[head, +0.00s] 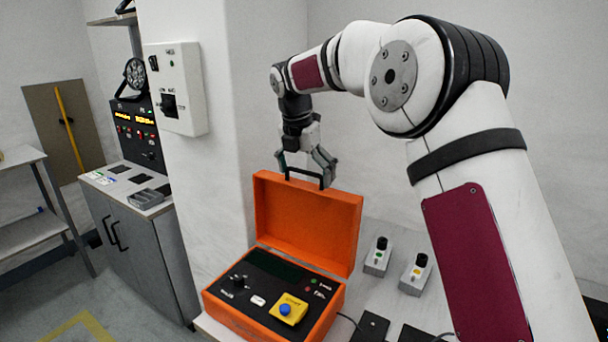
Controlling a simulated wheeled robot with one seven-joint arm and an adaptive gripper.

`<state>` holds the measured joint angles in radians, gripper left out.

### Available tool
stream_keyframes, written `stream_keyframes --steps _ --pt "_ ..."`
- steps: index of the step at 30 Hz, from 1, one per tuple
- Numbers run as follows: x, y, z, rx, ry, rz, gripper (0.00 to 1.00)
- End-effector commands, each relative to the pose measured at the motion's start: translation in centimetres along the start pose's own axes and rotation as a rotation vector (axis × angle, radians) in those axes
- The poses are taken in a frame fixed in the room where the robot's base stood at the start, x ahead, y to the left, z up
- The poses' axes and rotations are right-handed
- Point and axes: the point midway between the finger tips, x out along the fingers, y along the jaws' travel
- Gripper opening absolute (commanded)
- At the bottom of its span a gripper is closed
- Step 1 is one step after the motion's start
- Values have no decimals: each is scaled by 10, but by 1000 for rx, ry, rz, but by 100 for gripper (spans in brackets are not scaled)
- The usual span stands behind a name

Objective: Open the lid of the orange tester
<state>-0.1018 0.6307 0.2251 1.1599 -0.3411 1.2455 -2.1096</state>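The orange tester (222,308) stands on a light bench, its dark panel facing up with a knob, small lights and a blue button on a yellow block (288,309). Its orange lid (307,224) is up, standing roughly upright along the back edge of the case. A black handle (306,176) is on the lid's top edge. My gripper (305,169) points down at this handle, its fingers spread apart to either side. I cannot tell whether a finger touches the handle or the lid.
Two small grey boxes with black knobs, one with a green mark (377,258) and one with a yellow mark (416,275), stand right of the tester. A white pillar with a switch box (177,88) is left. A grey cabinet (143,262) stands farther left.

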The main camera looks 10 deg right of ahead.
Motion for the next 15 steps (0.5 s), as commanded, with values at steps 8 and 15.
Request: stream_keyframes --steps 8,15 --pt "-27 0 2 2 -5 4 100" --pt "-75 1 1 2 -3 3 100"
